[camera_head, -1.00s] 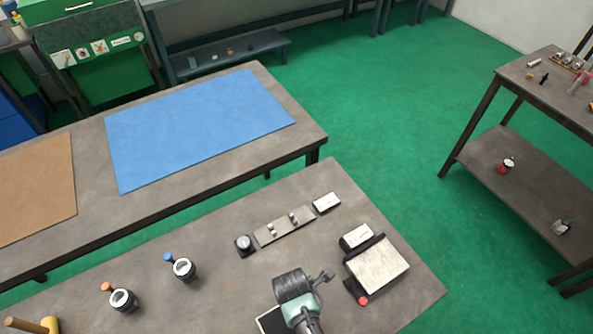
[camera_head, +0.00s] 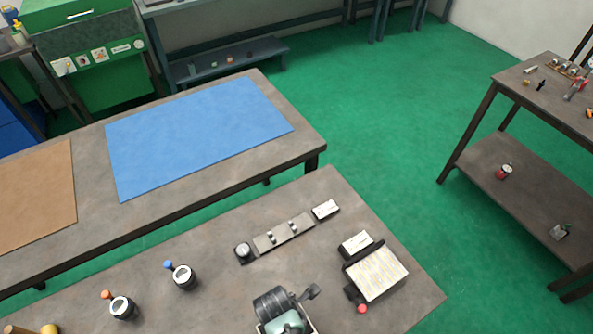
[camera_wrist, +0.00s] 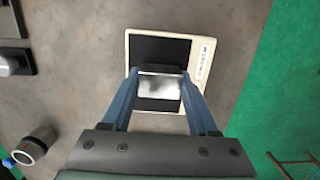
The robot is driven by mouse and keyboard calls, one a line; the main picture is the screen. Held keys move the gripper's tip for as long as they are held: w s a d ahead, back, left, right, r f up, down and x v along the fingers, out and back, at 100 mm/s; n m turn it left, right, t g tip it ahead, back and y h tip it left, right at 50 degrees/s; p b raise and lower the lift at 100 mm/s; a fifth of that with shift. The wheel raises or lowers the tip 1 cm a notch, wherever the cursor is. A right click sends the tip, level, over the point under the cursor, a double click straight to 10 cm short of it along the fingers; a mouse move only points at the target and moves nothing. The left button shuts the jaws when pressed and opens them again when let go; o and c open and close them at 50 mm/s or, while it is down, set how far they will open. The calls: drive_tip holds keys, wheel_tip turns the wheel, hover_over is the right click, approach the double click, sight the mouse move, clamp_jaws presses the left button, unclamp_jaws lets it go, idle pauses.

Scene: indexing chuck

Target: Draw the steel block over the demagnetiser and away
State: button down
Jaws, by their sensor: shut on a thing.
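My gripper (camera_wrist: 158,76) is shut on the steel block (camera_wrist: 160,90), a bright grey block between the two blue fingers in the wrist view. The block is over the demagnetiser (camera_wrist: 155,48), a flat unit with a black top and a cream rim with a printed label at its right. I cannot tell whether the block touches the black top. In the head view my gripper (camera_head: 285,305) is at the bottom edge and covers most of the demagnetiser. Only bits of its cream rim show there, and the block is hidden.
A striped plate unit (camera_head: 377,273) with a red knob (camera_head: 362,308) stands right of my gripper. A steel bar fixture (camera_head: 283,233) and a small dial (camera_head: 243,252) lie behind. Two round gauges (camera_head: 183,277) (camera_head: 122,307) stand to the left. Bare bench lies between them.

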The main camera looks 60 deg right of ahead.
drive_tip(key=shift+w+a, duration=0.55)
drive_tip(key=shift+a, duration=0.3)
drive_tip(key=shift+w+a, duration=0.55)
drive_tip(key=shift+a, duration=0.35)
drive_tip(key=shift+w+a, duration=0.55)
drive_tip(key=shift+a, duration=0.3)
drive_tip(key=shift+d+r+p, duration=0.1)
drive_tip(key=shift+p, duration=0.2)
drive_tip(key=shift+s+d+p, duration=0.15)
drive_tip(key=shift+s+d, duration=0.7)
drive_tip(key=shift+d, duration=0.55)
drive_tip(key=shift+s+d+p, duration=0.1)
drive_tip(key=shift+s+d, duration=0.8)
drive_tip(key=shift+d, duration=0.5)
drive_tip(key=shift+s+d+p, duration=0.15)
drive_tip(key=shift+s+d, duration=0.7)
drive_tip(key=shift+d, duration=0.55)
wheel_tip(320, 180, up, 12)
drive_tip(key=p, duration=0.8)
